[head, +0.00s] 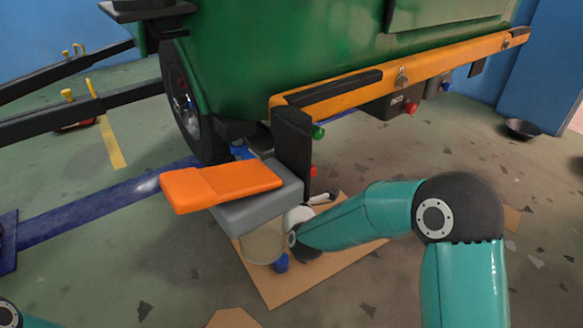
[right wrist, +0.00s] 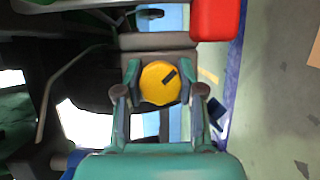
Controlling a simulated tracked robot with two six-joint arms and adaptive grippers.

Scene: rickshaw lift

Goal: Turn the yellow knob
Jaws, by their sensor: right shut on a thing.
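In the right wrist view, the yellow knob (right wrist: 155,88) is a round disc with a short dark slanted mark on its upper right. My right gripper (right wrist: 159,80) has one finger on each side of it and is shut on it. In the head view, my teal right arm comes in from the right and reaches low beside a grey block (head: 258,208) with an orange top (head: 222,185). Its gripper and the yellow knob are hidden there. My left gripper is out of view; only a small piece of my left arm shows at the bottom left corner.
A green vehicle body (head: 300,55) with an orange rail (head: 400,75) and a black wheel (head: 185,105) fills the back. Black shafts (head: 125,95) extend left. A blue beam (head: 95,195) crosses the floor. A brown board (head: 300,280) lies below the grey block. A red part (right wrist: 215,20) is near the right gripper.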

